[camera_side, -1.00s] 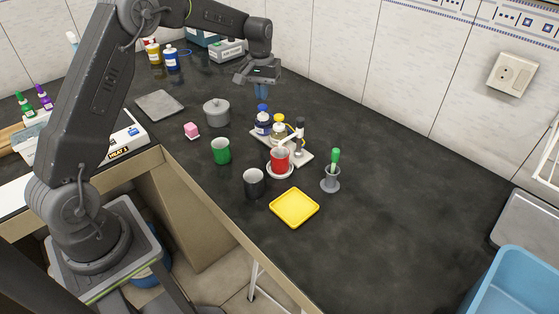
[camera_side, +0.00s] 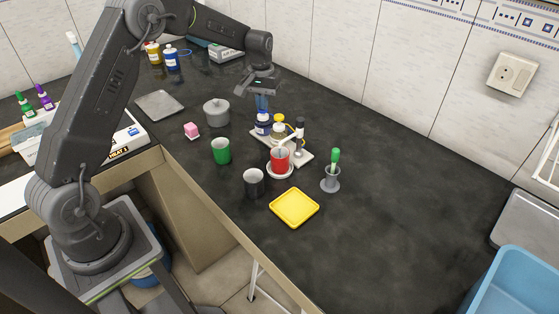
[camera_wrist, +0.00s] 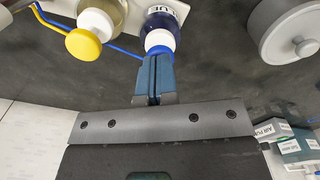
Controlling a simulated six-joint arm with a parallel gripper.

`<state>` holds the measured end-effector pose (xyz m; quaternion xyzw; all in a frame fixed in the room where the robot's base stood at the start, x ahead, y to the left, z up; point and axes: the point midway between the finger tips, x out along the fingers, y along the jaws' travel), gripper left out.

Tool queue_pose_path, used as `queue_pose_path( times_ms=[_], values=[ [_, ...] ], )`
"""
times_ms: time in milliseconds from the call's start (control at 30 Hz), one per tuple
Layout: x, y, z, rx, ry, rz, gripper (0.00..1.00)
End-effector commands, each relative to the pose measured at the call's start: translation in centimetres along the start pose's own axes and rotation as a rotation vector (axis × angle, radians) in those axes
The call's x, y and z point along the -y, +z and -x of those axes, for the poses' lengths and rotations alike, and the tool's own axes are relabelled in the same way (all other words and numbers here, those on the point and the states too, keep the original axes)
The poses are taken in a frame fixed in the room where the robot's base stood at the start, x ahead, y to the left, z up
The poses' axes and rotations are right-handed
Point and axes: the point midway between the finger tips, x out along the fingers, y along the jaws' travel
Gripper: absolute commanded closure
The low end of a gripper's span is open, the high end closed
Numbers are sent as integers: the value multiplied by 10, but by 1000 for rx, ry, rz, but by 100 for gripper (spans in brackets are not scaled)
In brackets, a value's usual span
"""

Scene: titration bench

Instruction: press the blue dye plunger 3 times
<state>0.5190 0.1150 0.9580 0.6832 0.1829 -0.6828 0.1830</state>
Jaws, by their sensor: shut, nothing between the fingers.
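The blue dye bottle (camera_side: 263,127) stands on a white stand board (camera_side: 303,159) in the side view, beside a bottle with a yellow plunger (camera_side: 279,119). In the wrist view the blue bottle (camera_wrist: 166,19) shows its label and a white collar, and the yellow plunger (camera_wrist: 83,45) is to its left. My gripper (camera_side: 262,104) is shut and empty, pointing down. Its fingertips are at the top of the blue bottle and hide the blue plunger in the side view.

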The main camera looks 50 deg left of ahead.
Motion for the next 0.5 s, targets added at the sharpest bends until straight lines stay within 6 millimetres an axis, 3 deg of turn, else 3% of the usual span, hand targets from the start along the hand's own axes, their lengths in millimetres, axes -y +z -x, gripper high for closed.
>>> queue_pose_path(
  times_ms=[500],
  values=[
    [0, 0, -1, 1, -1, 0, 100]
  ],
)
